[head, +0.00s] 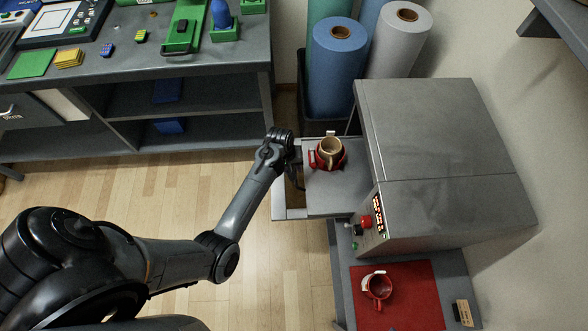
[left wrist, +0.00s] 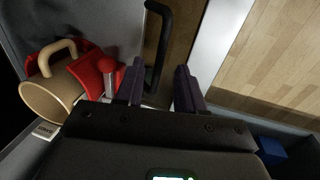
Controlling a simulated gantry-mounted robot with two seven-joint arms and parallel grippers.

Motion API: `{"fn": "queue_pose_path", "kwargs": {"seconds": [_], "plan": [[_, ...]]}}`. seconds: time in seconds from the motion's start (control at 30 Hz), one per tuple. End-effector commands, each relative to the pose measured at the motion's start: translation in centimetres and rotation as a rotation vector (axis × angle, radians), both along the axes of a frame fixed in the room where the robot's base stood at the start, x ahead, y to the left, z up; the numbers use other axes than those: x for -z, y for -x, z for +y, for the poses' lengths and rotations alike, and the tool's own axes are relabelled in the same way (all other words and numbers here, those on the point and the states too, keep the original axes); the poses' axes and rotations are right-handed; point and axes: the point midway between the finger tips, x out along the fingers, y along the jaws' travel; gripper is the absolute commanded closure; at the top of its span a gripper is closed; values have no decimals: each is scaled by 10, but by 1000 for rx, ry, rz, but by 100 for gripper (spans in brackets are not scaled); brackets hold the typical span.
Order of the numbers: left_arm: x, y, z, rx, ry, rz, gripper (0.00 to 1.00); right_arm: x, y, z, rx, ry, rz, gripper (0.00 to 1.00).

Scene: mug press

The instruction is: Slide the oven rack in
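The oven (head: 425,130) is a grey metal box at the right. Its rack (head: 335,200) sticks out from its left side. A tan mug (head: 331,149) sits in a red mug press (head: 318,163) on the rack; both also show in the left wrist view, the mug (left wrist: 50,97) and the press (left wrist: 92,72). My left gripper (head: 294,152) is at the rack's outer edge. In the left wrist view its fingers (left wrist: 160,88) are apart, with the black rack handle (left wrist: 158,45) between them, closer to the left finger. My right gripper is not seen.
A red mat (head: 405,300) with a red-and-white mug (head: 377,286) lies in front of the oven. Rolls of blue (head: 338,70) and white (head: 400,45) material stand behind the rack. A workbench (head: 235,60) is at the upper left. The floor left of the rack is clear.

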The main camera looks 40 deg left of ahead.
Motion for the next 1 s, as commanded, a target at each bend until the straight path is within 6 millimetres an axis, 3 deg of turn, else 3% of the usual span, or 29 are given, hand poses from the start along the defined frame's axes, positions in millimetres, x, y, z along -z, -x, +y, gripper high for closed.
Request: {"fn": "queue_pose_path", "kwargs": {"seconds": [0.23,0.6,0.83,1.0], "plan": [[21,-3,-3,1,0,0,62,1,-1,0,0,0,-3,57],[24,-4,-3,1,-2,-1,62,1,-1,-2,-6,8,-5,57],[24,-4,-3,1,-1,-1,97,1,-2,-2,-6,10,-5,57],[24,-4,-3,1,-1,-1,100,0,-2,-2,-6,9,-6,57]]}}
